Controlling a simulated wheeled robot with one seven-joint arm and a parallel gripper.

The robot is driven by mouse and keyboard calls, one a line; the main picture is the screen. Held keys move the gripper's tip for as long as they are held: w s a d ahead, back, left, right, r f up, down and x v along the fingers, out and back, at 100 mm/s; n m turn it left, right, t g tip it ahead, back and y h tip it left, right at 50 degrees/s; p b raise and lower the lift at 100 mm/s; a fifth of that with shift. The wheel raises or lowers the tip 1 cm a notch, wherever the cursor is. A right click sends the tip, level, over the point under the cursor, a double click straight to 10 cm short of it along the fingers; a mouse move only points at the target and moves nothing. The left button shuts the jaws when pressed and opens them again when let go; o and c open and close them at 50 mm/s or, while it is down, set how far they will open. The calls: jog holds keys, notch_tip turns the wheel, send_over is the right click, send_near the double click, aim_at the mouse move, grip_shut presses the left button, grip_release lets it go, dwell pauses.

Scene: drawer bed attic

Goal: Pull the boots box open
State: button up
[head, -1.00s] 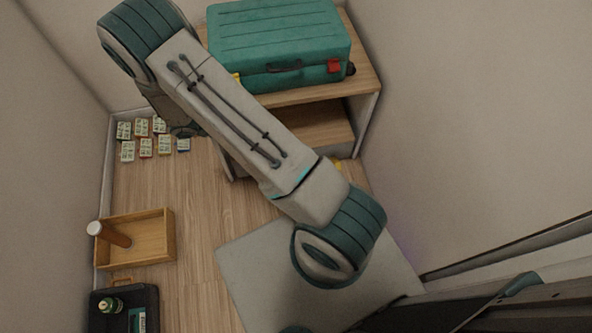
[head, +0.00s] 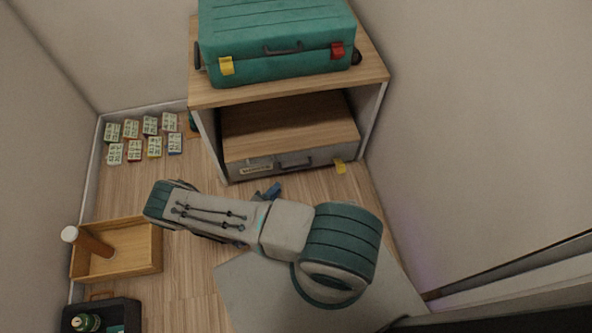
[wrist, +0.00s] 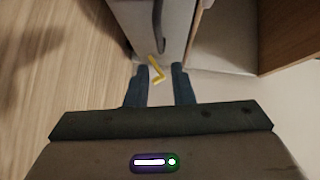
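The boots box (head: 278,161) is in the lower bay of the wooden shelf unit. It has a grey front with a dark handle (head: 296,163) and a small pale label whose word I cannot read surely. The wrist view shows a grey panel (wrist: 140,22) with a dark curved handle (wrist: 159,32) ahead of my fingers. My gripper (wrist: 160,76) is open, its two blue fingers apart with nothing held. In the head view a blue part of my gripper (head: 268,191) shows low in front of the box; my arm hides the rest.
A yellow tag (head: 341,166) is at the box's right end. A green suitcase (head: 280,45) lies on the shelf unit (head: 370,75). A wooden tray (head: 140,262) with a bottle, a black case (head: 125,310) and several small cards (head: 115,153) are at left.

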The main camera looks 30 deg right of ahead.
aim_at(296, 167)
jog(key=b+x, duration=0.3)
jog(key=x, duration=1)
jog(key=shift+w+d, duration=0.2)
jog(key=shift+d, duration=0.1)
grip_shut()
